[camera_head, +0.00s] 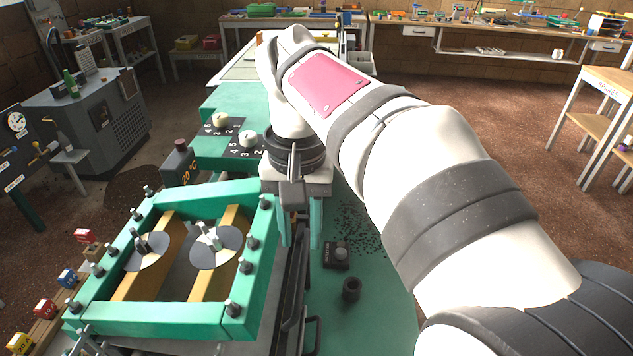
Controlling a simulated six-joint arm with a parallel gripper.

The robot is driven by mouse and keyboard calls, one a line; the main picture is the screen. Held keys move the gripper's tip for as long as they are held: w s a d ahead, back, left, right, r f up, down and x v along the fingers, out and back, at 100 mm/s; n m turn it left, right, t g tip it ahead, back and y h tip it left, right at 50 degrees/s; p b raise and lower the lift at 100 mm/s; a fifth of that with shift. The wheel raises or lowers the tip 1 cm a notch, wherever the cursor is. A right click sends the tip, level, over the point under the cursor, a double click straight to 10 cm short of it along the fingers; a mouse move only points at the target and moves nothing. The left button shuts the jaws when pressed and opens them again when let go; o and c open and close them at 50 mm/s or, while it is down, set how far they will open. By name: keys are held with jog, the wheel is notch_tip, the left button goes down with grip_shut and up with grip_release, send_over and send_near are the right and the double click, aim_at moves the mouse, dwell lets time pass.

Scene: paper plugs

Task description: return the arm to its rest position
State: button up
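My white arm reaches from the lower right to the upper middle of the head camera view, then bends down to a dark wrist. Below the wrist is a dark grey block that seems to be my gripper (291,195), just right of the far corner of a green frame (175,318).
The green frame has upright bolts, two brass-coloured bars and two round grey discs (216,248). Numbered dials (249,139) and a dark "20 °C" block (180,163) stand beyond it. A small dark cylinder (351,289) stands on the green surface. Open floor lies right of my arm.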

jog(key=s+d+f+m, duration=0.2)
jog(key=s+d+f, duration=0.2)
jog(key=s, duration=0.3)
jog(key=s+d+f+m+y, duration=0.1)
jog(key=s+d+f, duration=0.2)
jog(key=s, duration=0.3)
jog(key=s+d+f+m, duration=0.2)
jog(key=s+d+f, duration=0.2)
jog(key=s, duration=0.3)
jog(key=shift+s+d+f+m+y, duration=0.3)
jog(key=shift+s+d+f+y, duration=0.05)
jog(key=shift+f+y, duration=0.1)
dwell(0.4)
